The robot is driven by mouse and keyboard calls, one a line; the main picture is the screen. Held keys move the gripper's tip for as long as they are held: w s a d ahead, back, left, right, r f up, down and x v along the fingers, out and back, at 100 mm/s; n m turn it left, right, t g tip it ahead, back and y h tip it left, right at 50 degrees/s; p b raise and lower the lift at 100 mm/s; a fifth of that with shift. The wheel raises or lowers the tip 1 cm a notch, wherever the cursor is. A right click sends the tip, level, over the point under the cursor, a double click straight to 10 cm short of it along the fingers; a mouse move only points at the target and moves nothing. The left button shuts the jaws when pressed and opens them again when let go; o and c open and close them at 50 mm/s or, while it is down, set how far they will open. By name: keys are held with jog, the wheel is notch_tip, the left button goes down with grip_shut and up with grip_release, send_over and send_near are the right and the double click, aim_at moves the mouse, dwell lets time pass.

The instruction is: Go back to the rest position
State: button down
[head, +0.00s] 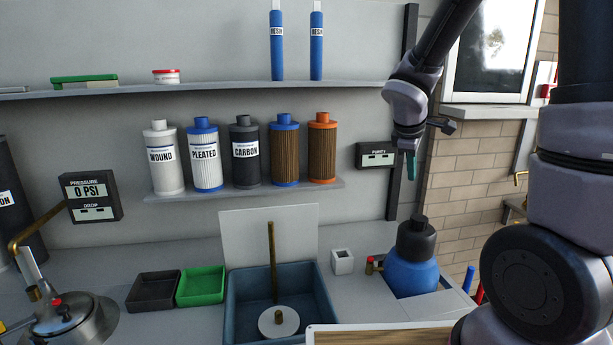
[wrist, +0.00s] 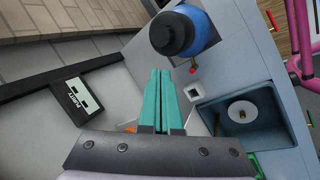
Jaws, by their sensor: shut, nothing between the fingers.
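My gripper (head: 411,165) hangs at the right of the head view, pointing down in the air. It is above the black-capped blue vessel (head: 411,258) and right of the purity display (head: 375,156). In the wrist view the teal fingers of my gripper (wrist: 161,75) lie side by side, shut and empty. The blue vessel (wrist: 204,30) shows beyond the fingertips, apart from them.
A small shelf (head: 245,190) holds several filter cartridges at mid-height. The sink (head: 240,305) with a brass post, a green tray (head: 201,285) and a black tray (head: 153,291) are on the counter. A window ledge (head: 490,112) is at the right.

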jog(key=s+a+r+m+t+y, duration=0.2)
jog(key=s+r+m+y, duration=0.3)
jog(key=s+r+m, duration=1)
jog(key=s+r, duration=0.2)
jog(key=s, duration=0.1)
jog(key=shift+m+t, duration=0.4)
jog(key=shift+w, duration=0.1)
